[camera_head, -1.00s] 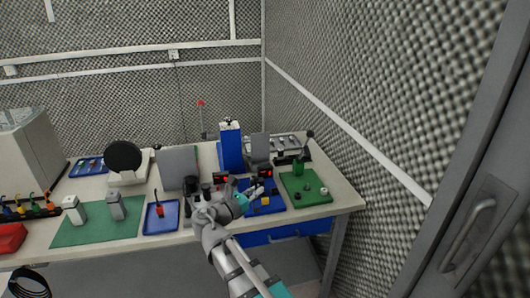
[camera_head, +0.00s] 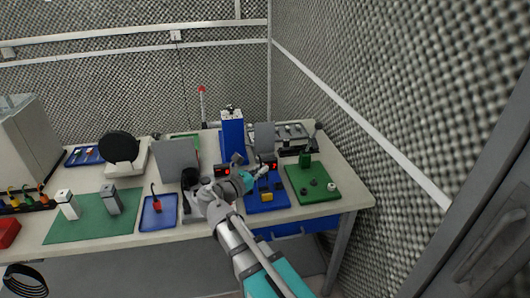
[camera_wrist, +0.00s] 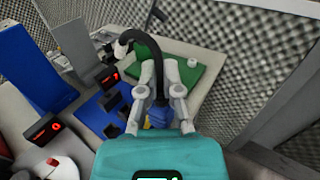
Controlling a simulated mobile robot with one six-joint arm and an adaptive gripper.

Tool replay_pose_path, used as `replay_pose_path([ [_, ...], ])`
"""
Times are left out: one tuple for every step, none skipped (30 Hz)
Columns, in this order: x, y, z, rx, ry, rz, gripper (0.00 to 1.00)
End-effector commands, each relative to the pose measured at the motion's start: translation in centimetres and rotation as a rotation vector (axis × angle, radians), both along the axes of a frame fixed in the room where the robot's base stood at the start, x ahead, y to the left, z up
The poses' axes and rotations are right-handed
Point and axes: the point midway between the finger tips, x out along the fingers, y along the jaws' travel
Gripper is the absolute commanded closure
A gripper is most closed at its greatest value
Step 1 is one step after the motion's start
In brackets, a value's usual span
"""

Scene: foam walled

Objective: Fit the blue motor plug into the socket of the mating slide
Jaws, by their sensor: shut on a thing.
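My gripper (camera_wrist: 166,100) is shut on the blue motor plug (camera_wrist: 158,116), seen low between the fingers in the wrist view. A thick black cable rises from the plug and arcs over to the left. In the head view my gripper (camera_head: 262,172) is over the back part of a blue plate (camera_head: 254,205); the plug is too small to make out there. The plate carries black uprights and a yellow block (camera_head: 266,197). Black blocks (camera_wrist: 113,103) show left of my gripper in the wrist view. I cannot tell which part is the slide's socket; the plug's tip is hidden.
A green board (camera_head: 312,194) with round parts lies to the right, near the bench edge. A blue tray (camera_head: 148,222) lies left. The foam wall is close on the right.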

Motion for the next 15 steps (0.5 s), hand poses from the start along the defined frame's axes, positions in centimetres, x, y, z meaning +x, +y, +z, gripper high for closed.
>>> replay_pose_path([
  [0.0, 0.0, 0.0, 0.0, 0.0, 0.0, 1.0],
  [0.0, 0.0, 0.0, 0.0, 0.0, 0.0, 1.0],
  [0.0, 0.0, 0.0, 0.0, 0.0, 0.0, 1.0],
  [0.0, 0.0, 0.0, 0.0, 0.0, -0.001, 1.0],
  [0.1, 0.0, 0.0, 0.0, 0.0, -0.001, 1.0],
  [0.2, 0.0, -0.1, 0.0, 0.0, -0.001, 1.0],
  [0.3, 0.0, -0.1, 0.0, 0.0, -0.001, 1.0],
  [0.5, 0.1, -0.2, 0.0, 0.0, -0.002, 1.0],
  [0.9, 0.1, -0.3, 0.0, 0.0, -0.003, 1.0],
  [1.3, 0.2, -0.4, 0.001, -0.001, -0.004, 1.0],
  [1.7, 0.3, -0.6, 0.001, -0.001, -0.006, 1.0],
  [2.5, 0.4, -0.8, 0.0, -0.001, -0.009, 1.0],
  [3.1, 0.4, -1.0, 0.001, -0.002, -0.011, 1.0],
  [3.8, 0.5, -1.2, 0.001, -0.002, -0.014, 1.0],
  [4.8, 0.6, -1.5, 0.002, -0.003, -0.017, 1.0],
])
